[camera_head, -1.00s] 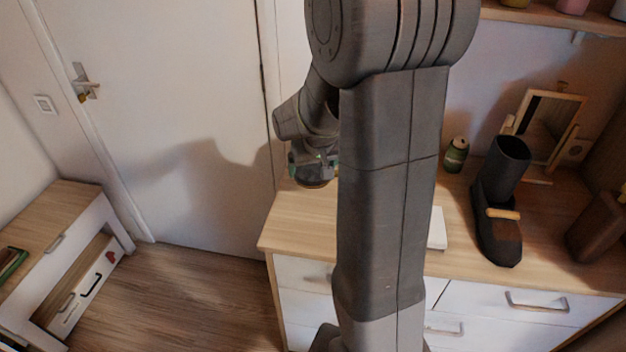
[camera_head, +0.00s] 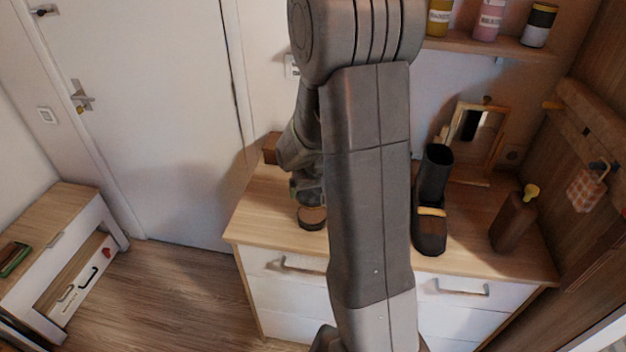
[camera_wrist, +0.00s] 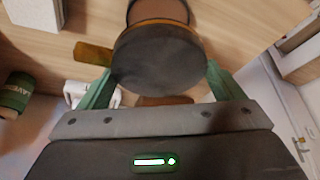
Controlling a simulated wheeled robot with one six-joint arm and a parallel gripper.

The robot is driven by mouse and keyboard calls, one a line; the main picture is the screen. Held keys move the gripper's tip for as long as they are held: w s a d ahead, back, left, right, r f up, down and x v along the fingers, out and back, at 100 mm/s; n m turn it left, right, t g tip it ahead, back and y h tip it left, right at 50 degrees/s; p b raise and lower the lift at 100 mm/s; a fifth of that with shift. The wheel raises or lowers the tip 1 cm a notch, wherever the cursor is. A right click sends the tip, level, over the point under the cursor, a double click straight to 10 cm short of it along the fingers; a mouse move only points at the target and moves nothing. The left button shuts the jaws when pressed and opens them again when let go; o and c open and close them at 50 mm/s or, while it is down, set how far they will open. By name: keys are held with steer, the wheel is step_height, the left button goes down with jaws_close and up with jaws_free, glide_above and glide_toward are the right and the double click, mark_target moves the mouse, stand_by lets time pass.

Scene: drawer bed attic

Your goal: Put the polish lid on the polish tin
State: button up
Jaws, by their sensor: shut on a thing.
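My gripper (camera_wrist: 157,88) is shut on the polish lid (camera_wrist: 158,58), a dark round disc between its two green fingers. In the head view my gripper (camera_head: 309,193) is low over the left part of the dresser, partly hidden by my arm. The polish tin (camera_head: 312,218), round and dark with a tan-brown top, stands on the dresser just below it. The tin also shows at the top of the wrist view (camera_wrist: 158,10), partly covered by the lid. I cannot tell whether lid and tin touch.
The wrist view shows a green container (camera_wrist: 15,95) and a wooden handle (camera_wrist: 93,53). The dresser's front left is clear.

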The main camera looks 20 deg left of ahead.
steer(key=b, duration=0.3)
glide_above(311, 212)
steer(key=shift+s+d+f, duration=0.1)
steer(key=shift+d+f, duration=0.05)
steer(key=shift+f, duration=0.65)
steer(key=shift+s+d+f, duration=0.1)
steer(key=shift+f, duration=0.7)
steer(key=shift+s+d+f, duration=0.1)
steer(key=shift+d+f, duration=0.05)
steer(key=shift+f, duration=0.65)
steer(key=shift+f+b, duration=0.7)
steer(key=shift+f+b, duration=0.85)
steer(key=shift+b, duration=0.6)
steer(key=o, duration=0.7)
steer(key=shift+o, duration=0.2)
steer(key=v, duration=1.4)
steer(key=shift+a+f, duration=0.1)
steer(key=shift+f, duration=0.05)
